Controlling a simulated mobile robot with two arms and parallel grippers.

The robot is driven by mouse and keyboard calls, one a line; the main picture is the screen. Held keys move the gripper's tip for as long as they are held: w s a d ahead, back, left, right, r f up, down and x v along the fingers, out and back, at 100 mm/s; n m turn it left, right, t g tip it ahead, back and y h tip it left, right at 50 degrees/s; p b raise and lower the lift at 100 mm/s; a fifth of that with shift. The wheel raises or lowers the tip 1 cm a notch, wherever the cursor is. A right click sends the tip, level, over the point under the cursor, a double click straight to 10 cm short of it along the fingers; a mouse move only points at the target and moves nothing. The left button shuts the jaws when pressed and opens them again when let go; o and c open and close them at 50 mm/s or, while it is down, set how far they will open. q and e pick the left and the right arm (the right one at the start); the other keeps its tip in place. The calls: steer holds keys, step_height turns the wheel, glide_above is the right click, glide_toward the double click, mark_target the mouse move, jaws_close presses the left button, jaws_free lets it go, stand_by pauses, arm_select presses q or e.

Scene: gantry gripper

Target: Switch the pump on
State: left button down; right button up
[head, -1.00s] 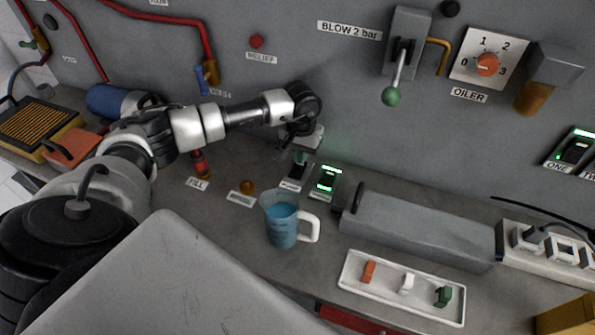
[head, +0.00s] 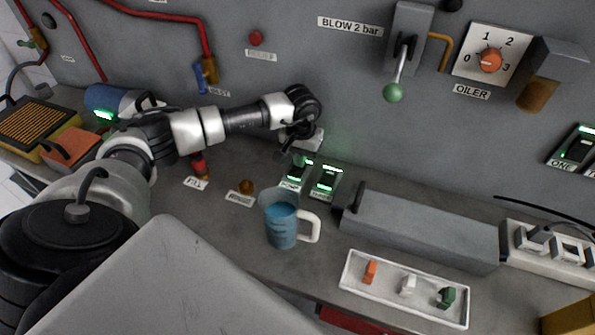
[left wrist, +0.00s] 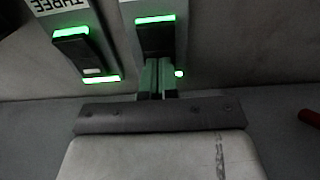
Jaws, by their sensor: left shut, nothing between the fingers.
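The pump switch (head: 296,172) is a dark rocker on the bench by the back panel, its label partly readable, with green lights lit. It also shows in the left wrist view (left wrist: 155,38), lit at its far edge and near the fingertips. My left gripper (head: 299,157) is shut and empty, pointing down at this switch; in the left wrist view its fingertips (left wrist: 157,78) overlap the rocker's near end. I cannot tell whether they still touch. The blue pump (head: 103,99) at the back left shows a green light. My right gripper is not in view.
A second lit switch (head: 326,180) stands close on the right, labelled THREE in the left wrist view. A blue jug (head: 281,228) stands in front. A grey box (head: 420,228) and a white tray (head: 400,287) with small levers lie to the right.

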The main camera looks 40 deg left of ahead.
arm_select(q)
steer(key=shift+r, duration=0.1)
steer(key=shift+r+p, duration=1.7)
steer(key=shift+r, duration=1.7)
